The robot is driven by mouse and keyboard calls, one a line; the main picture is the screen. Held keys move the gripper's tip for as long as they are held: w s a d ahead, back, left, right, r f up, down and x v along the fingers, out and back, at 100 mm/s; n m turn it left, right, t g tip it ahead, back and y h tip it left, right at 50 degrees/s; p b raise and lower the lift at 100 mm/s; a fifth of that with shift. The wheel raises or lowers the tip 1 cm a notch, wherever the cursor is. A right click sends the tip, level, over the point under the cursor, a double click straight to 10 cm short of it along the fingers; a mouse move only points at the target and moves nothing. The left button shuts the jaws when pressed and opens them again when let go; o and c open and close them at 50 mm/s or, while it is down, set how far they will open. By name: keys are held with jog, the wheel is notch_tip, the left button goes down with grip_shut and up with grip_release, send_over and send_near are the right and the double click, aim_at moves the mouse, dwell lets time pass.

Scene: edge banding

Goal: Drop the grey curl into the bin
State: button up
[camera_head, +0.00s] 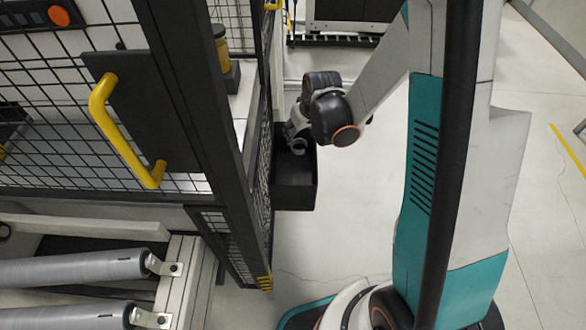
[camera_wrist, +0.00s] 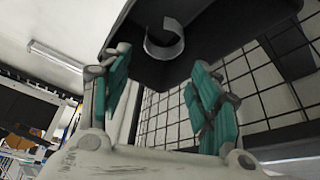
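The black bin (camera_head: 295,188) hangs on the side of the mesh cage in the head view. My gripper (camera_head: 296,146) is over its opening, partly hidden by my wrist. In the wrist view, the two teal-padded fingers of my gripper (camera_wrist: 160,98) stand wide apart with nothing between the pads. The grey curl (camera_wrist: 180,49), an open C-shaped ring, shows beyond the fingertips against the dark inside of the bin (camera_wrist: 225,25). It is apart from both fingers. I cannot tell whether it rests on the bin's bottom. The curl is not visible in the head view.
The cage's dark corner post (camera_head: 208,130) and mesh stand close left of my gripper. A yellow door handle (camera_head: 118,135) juts out there. Grey rollers (camera_head: 75,268) lie at the lower left. The pale floor (camera_head: 345,225) right of the bin is clear.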

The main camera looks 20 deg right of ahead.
dwell(0.3)
jog(key=v, duration=1.2)
dwell(0.4)
jog(key=s+r+m+t, duration=0.1)
jog(key=s+r, duration=0.4)
jog(key=s, duration=0.3)
jog(key=s+a+r+t, duration=0.1)
jog(key=s+r, duration=0.5)
jog(key=s, duration=0.3)
jog(key=shift+s+m+t+h, duration=0.3)
jog(key=shift+m+t, duration=0.1)
